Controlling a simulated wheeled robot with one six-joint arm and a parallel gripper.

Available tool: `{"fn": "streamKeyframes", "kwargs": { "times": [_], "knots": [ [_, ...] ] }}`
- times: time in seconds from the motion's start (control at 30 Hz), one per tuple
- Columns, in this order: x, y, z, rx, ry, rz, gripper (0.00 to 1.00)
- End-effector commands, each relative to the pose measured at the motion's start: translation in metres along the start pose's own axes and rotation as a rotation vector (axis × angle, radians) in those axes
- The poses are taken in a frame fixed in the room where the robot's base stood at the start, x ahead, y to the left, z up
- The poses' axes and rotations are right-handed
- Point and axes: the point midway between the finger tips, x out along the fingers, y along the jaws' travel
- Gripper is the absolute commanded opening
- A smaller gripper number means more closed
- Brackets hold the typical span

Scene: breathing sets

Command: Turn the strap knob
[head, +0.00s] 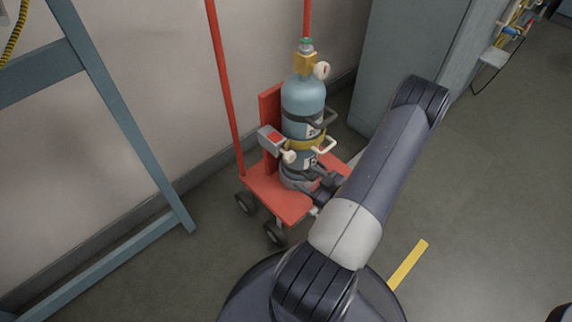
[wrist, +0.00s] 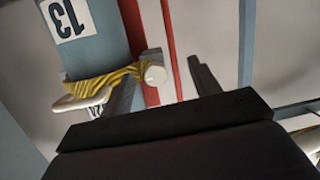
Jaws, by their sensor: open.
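The strap knob is a pale round knob (head: 289,156) at the front of the gas cylinder in the head view. It also shows in the wrist view (wrist: 153,74), at the end of a yellow strap (wrist: 104,84). My gripper (wrist: 163,86) is open and empty. In the wrist view its two fingers appear on either side of the knob; I cannot tell how far the knob lies beyond their tips. The blue-grey cylinder (head: 303,98) stands upright with the yellow strap around it. In the head view my gripper is small and dark, low beside the cylinder.
The cylinder stands on a red cart (head: 268,196) with black wheels. A blue-grey frame (head: 115,105) stands left, a grey cabinet (head: 405,45) behind right.

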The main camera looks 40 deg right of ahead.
Motion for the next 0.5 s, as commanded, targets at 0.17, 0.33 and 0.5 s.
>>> {"fn": "streamKeyframes", "kwargs": {
  "times": [0.17, 0.33, 0.5],
  "knots": [
    [-0.023, 0.003, 0.0, 0.144, 0.173, 0.064, 0.59],
    [-0.029, 0.005, -0.006, 0.182, 0.226, 0.076, 0.59],
    [-0.015, 0.005, -0.009, 0.18, 0.226, 0.072, 0.59]
  ]
}}
